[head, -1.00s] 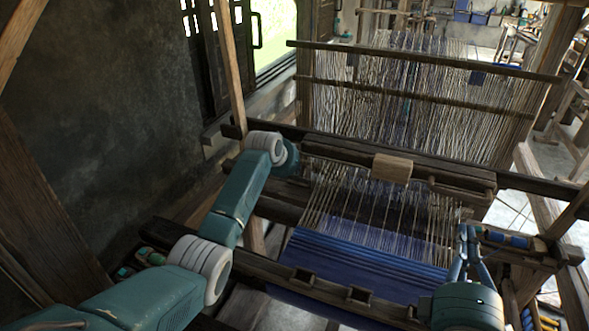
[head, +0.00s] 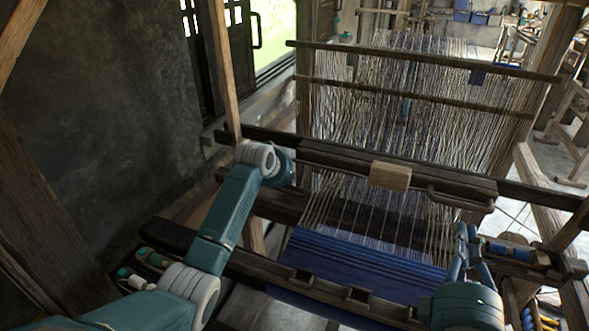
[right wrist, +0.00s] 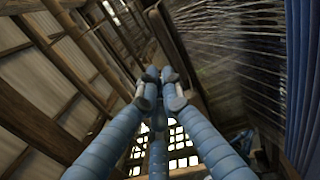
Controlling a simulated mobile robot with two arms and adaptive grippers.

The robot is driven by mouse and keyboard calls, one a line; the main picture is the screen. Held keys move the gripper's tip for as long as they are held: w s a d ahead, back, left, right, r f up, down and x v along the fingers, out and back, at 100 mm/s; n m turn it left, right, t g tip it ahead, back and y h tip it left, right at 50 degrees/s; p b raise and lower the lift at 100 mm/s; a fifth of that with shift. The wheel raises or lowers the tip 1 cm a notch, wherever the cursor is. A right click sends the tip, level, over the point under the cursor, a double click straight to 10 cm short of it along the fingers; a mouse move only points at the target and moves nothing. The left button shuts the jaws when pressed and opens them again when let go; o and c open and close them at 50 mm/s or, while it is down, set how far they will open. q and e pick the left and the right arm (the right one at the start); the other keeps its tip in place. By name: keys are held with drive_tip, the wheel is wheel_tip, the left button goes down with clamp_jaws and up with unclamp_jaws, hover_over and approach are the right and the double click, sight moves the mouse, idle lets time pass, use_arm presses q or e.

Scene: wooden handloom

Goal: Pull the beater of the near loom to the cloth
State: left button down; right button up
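The near loom's beater (head: 340,160) is a dark wooden beam with a pale wooden block (head: 390,176) on it, lying across the warp threads. Blue cloth (head: 365,262) lies in front of it, with a stretch of bare warp between. My left gripper (head: 287,166) is at the beater's left end; its fingers are hidden or too dark to make out, so its grip cannot be told. My right gripper (head: 468,232) points up near the cloth's right side, apart from the beater. In the right wrist view its fingertips (right wrist: 159,78) meet with nothing visible between them.
A tray with blue spools (head: 510,250) sits at the right, and another with spools (head: 150,258) at the left. Upright warp and rods (head: 420,90) rise behind the beater. A wall is at the left.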

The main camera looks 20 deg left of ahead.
use_arm(q)
drive_tip(key=shift+s+f, duration=0.1)
drive_tip(key=shift+f, duration=0.05)
use_arm(e)
drive_tip(key=o, duration=0.7)
drive_tip(key=shift+c, duration=0.2)
